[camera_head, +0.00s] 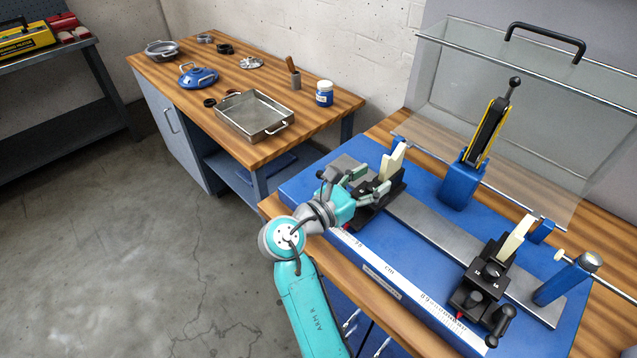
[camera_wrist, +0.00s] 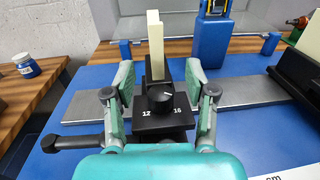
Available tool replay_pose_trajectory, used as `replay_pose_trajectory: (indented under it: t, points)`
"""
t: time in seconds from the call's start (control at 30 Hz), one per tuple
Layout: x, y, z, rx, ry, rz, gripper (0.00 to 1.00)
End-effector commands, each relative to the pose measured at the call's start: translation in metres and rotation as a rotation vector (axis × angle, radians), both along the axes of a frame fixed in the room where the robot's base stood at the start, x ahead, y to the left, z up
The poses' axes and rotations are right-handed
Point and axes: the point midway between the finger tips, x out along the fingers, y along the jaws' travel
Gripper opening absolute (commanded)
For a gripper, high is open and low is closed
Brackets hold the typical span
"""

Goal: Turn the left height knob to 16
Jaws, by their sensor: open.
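The left height knob (camera_wrist: 160,98) is a black dial on the left black stand (camera_wrist: 150,125), with the white numbers 12 on its left and 16 on its right. A small white mark shows at its upper right; its exact reading is too small to tell. My gripper (camera_wrist: 159,76) is open, with one teal finger on each side of the knob and stand and gaps between. A cream upright block (camera_wrist: 155,48) rises behind the knob. In the head view my gripper (camera_head: 368,184) is at the left stand (camera_head: 380,210) and hides the knob.
The stand sits on a blue base (camera_head: 310,185) with a grey rail (camera_head: 430,225) and a ruler. The right stand (camera_head: 482,285) has a similar knob. A blue post with a black-yellow lever (camera_head: 487,130) and a clear raised cover (camera_head: 540,110) are behind. A handle (camera_wrist: 75,142) sticks out left.

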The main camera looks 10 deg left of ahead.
Motion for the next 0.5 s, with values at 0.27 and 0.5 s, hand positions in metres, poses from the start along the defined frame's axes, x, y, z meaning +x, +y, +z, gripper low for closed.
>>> replay_pose_trajectory:
  t: [0.27,0.5]
  points:
    - [0.000,-0.001,-0.035,0.000,0.001,0.010,0.56]
    - [-0.002,-0.004,-0.034,0.001,0.002,0.173,0.56]
